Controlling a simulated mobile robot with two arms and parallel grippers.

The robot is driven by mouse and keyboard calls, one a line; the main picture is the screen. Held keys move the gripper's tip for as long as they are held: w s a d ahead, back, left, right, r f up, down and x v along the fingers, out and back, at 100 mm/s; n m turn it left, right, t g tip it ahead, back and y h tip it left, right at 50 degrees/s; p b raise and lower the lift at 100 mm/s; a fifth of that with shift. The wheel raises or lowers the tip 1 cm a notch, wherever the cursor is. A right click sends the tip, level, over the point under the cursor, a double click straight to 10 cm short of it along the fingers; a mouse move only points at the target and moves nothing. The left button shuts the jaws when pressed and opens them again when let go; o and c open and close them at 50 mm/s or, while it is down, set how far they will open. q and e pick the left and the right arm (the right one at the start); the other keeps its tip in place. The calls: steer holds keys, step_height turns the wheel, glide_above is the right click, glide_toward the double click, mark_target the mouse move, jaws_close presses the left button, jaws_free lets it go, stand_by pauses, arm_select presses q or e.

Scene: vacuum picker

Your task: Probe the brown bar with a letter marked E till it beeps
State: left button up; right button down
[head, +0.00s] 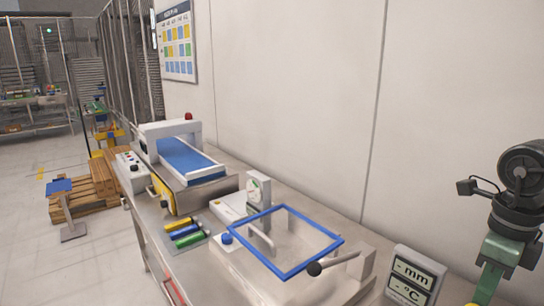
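I see no brown bar with a letter E in the head view. A display panel (412,278) at the bottom right reads "- mm" and "- °C", with dashes and no numbers. Several small coloured bars lie side by side on the bench: a yellow one (179,224), a blue one (184,232) and a green one (190,240). Their markings are too small to read. Neither of my grippers shows. A green and black jointed arm (502,240) stands at the right edge; I cannot tell whether it is mine, and no fingertips show on it.
The steel bench (155,245) runs along the wall. A wooden pallet stack (85,200) stands on the floor left.

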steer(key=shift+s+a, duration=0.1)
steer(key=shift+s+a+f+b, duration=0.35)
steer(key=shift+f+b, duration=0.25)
steer(key=shift+b, duration=0.2)
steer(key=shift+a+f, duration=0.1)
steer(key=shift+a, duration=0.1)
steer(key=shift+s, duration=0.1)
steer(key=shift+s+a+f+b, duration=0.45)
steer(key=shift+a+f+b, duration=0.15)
steer(key=shift+b, duration=0.45)
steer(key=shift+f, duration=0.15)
